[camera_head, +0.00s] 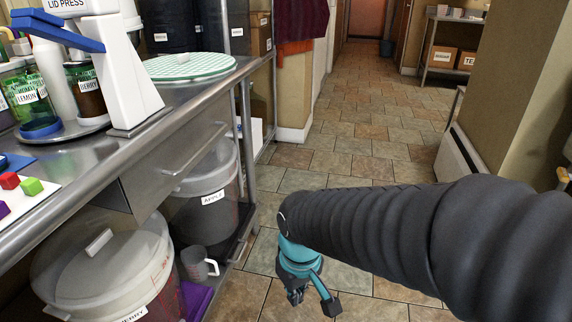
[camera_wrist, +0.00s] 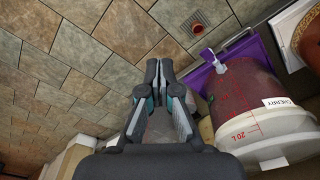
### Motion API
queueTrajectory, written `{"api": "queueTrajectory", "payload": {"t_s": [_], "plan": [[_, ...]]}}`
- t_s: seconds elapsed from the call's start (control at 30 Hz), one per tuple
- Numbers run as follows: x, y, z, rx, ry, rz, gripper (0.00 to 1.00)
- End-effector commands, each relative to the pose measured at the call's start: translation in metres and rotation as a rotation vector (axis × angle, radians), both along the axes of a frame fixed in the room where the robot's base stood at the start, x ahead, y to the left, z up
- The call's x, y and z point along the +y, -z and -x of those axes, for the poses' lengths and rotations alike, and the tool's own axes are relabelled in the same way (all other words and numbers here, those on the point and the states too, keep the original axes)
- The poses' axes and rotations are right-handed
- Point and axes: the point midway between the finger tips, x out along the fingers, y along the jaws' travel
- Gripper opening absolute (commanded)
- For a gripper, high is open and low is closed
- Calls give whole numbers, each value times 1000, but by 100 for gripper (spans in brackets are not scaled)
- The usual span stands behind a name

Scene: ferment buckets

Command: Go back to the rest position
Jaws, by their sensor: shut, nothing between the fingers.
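My gripper (camera_head: 313,299) hangs low over the tiled floor at the bottom middle of the head view, right of the steel bench. In the wrist view my gripper (camera_wrist: 165,66) points at the floor, with its fingertips together and nothing between them. My dark, ribbed arm comes in from the right of the head view. A bucket labelled CHERRY (camera_wrist: 252,118) stands beside my gripper in the wrist view, and a purple tray (camera_wrist: 207,72) lies by its spout. No contact between them and my gripper shows.
The bench (camera_head: 140,150) fills the left, with a lid press (camera_head: 122,75) and jars on top. The CHERRY bucket (camera_head: 100,270), the APPLE bucket (camera_head: 203,200) and a grey jug (camera_head: 198,264) stand beneath. The aisle floor (camera_head: 350,130) is clear. A wall corner (camera_head: 515,90) stands right.

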Motion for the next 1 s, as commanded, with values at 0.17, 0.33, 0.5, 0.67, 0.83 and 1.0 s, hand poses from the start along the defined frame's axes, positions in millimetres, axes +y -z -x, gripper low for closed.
{"api": "queueTrajectory", "payload": {"t_s": [0.17,0.33,0.5,0.67,0.83,1.0], "plan": [[-45,-33,14,-88,226,-47,0],[-82,-60,30,-191,355,-84,0],[-112,-84,44,-308,459,-113,0],[-131,-104,50,-392,531,-125,0],[-139,-106,51,-403,562,-121,0],[-139,-106,51,-403,561,-121,0]]}}
